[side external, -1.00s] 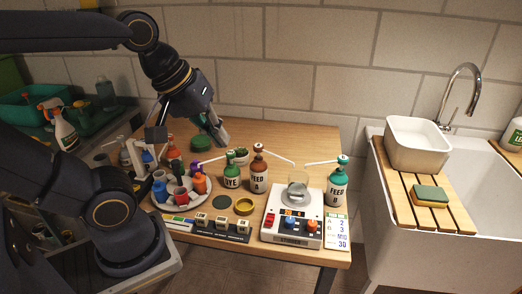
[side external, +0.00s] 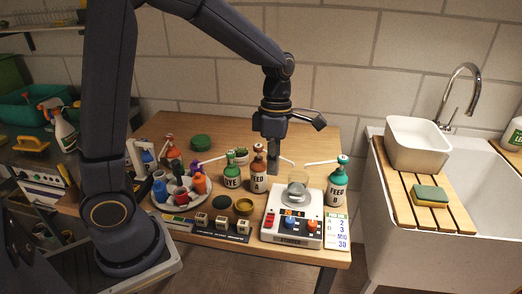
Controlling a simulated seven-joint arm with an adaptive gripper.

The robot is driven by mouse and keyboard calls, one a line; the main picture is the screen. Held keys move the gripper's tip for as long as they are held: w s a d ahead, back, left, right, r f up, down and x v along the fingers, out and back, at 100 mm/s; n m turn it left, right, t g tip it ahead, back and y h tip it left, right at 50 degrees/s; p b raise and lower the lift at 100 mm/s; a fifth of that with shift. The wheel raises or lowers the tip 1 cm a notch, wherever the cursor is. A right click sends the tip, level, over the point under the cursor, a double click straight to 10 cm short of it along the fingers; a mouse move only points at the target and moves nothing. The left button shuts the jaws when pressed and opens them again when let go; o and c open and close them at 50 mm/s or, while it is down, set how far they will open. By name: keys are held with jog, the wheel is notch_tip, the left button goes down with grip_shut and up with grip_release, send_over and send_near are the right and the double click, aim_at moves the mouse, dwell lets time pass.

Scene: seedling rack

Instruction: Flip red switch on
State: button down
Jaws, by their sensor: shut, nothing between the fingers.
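The red switch (side external: 270,219) is on the front left of a white stirrer unit (side external: 281,240), beside a blue knob (side external: 290,222) and an orange-red knob (side external: 312,225). A clear beaker (side external: 298,186) stands on top of the unit. I cannot tell the switch's position at this size. My gripper (side external: 273,171) points straight down, shut and empty. In the picture it is above and behind the switch, beside the brown FEED bottle (side external: 258,174) and left of the beaker. It appears apart from the switch.
A green DYE bottle (side external: 232,177) and a green FEED bottle (side external: 338,184) with long spouts flank the area. A round tray (side external: 160,203) of coloured cups is at left. A card (side external: 337,230) lies right of the stirrer. A sink (side external: 480,190) is at right.

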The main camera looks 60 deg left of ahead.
aim_at(270, 220)
jog(key=shift+f, duration=0.1)
jog(key=f, duration=0.4)
jog(key=s+d+f, duration=0.1)
jog(key=f, duration=0.8)
jog(key=shift+s+d+f, duration=0.25)
jog(key=shift+s, duration=0.05)
jog(key=shift+f, duration=0.1)
jog(key=shift+s+d+f, duration=0.15)
jog(key=shift+d+f, duration=0.05)
jog(key=shift+f, duration=0.15)
jog(key=shift+a, duration=0.1)
jog(key=shift+w+a+r, duration=0.2)
jog(key=shift+w+a, duration=0.3)
jog(key=shift+w, duration=0.05)
jog(key=shift+r, duration=0.15)
